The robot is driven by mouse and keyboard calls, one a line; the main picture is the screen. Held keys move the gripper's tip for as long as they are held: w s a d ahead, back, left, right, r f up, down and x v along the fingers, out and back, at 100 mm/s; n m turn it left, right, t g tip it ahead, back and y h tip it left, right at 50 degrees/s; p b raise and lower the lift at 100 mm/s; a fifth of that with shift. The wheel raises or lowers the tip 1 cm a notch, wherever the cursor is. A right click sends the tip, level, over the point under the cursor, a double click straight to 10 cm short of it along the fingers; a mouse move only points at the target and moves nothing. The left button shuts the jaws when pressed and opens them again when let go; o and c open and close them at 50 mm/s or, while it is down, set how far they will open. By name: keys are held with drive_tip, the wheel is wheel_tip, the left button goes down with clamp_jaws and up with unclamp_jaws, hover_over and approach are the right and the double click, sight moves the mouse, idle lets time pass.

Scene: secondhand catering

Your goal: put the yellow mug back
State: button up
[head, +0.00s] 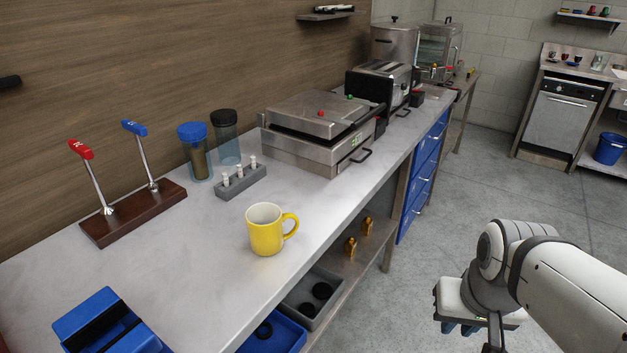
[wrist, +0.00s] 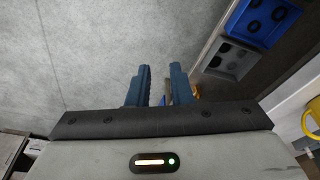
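The yellow mug (head: 266,232) stands upright on the worktop near its front edge, handle to the right, and looks empty. Part of it also shows at the right edge of the wrist view (wrist: 311,124). My gripper (head: 460,328) hangs over the floor in front of the worktop, to the right of the mug and apart from it. In the wrist view its two blue fingers (wrist: 160,88) stand apart with nothing between them, so it is open and empty.
The worktop (head: 215,245) is clear around the mug. Behind it are a grey block (head: 241,182) with small white pieces, two lidded cups (head: 197,160), a lever stand (head: 135,213) and a press (head: 318,130). Bins (head: 312,299) and amber bottles (head: 351,248) sit on the lower shelf.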

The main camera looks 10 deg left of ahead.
drive_tip(key=w+d+f+n+t+h+b, duration=0.15)
drive_tip(key=w+f+n+h+b, duration=0.35)
drive_tip(key=n, duration=0.8)
drive_tip(key=w+a+r+n+t+h+b, duration=0.2)
drive_tip(key=w+a+n+t+b, duration=0.2)
drive_tip(key=w+a+n+t, duration=0.45)
drive_tip(key=n+t+y+b, duration=0.45)
drive_tip(key=n+y, duration=0.65)
drive_tip(key=n, duration=1)
approach(296, 217)
drive_tip(key=w, duration=0.1)
drive_tip(key=w+f, duration=0.1)
drive_tip(key=shift+w+a+f+t, duration=0.1)
drive_tip(key=shift+w+f+t, duration=0.05)
drive_tip(key=shift+w+t, duration=0.2)
drive_tip(key=shift+w+a, duration=0.25)
drive_tip(key=shift+w, duration=0.05)
drive_tip(key=x, duration=0.7)
drive_tip(key=shift+f, duration=0.2)
